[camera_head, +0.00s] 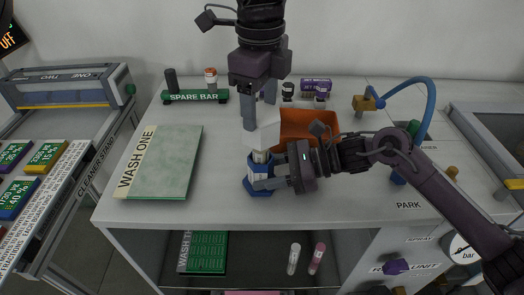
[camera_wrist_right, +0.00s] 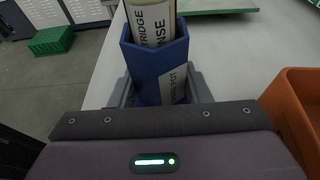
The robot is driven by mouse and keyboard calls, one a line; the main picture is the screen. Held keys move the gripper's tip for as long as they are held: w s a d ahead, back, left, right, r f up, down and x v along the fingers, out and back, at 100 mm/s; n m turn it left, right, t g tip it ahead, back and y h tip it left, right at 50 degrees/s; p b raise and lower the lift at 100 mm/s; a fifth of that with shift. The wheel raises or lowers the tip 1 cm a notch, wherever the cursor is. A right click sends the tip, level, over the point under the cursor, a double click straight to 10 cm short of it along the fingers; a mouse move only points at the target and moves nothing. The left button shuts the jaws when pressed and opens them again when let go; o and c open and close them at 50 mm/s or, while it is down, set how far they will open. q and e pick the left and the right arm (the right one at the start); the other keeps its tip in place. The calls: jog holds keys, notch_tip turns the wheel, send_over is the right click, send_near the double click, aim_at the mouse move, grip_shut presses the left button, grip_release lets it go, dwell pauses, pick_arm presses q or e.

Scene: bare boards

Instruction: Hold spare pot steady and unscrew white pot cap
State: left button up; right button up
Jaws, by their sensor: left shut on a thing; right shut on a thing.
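The spare pot (camera_head: 261,188) is a blue hexagonal holder standing on the white worktop, with a pale cylinder (camera_head: 260,158) upright in it. In the right wrist view the blue pot (camera_wrist_right: 146,75) carries a label ending in "POT", and the cylinder (camera_wrist_right: 152,22) is labelled "…TRIDGE …NSE". My right gripper (camera_head: 266,174) is shut around the blue pot from the right. The white cap (camera_head: 263,133) is a wide, angular piece over the cylinder's top. My left gripper (camera_head: 260,108) reaches down from above and is shut on it. I cannot tell whether cap and cylinder touch.
An orange bin (camera_head: 335,117) stands close behind my right gripper. A green "WASH ONE" board (camera_head: 170,160) lies to the left. The green spare bar (camera_head: 195,96) holds small bottles at the back. A blue hose (camera_head: 430,95) arches at the right. The front worktop is clear.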

dwell(0.3)
jog(key=o, duration=1.2)
jog(key=shift+c, duration=0.2)
jog(key=v, duration=0.7)
jog(key=shift+d+r, duration=0.1)
jog(key=shift+d, duration=0.15)
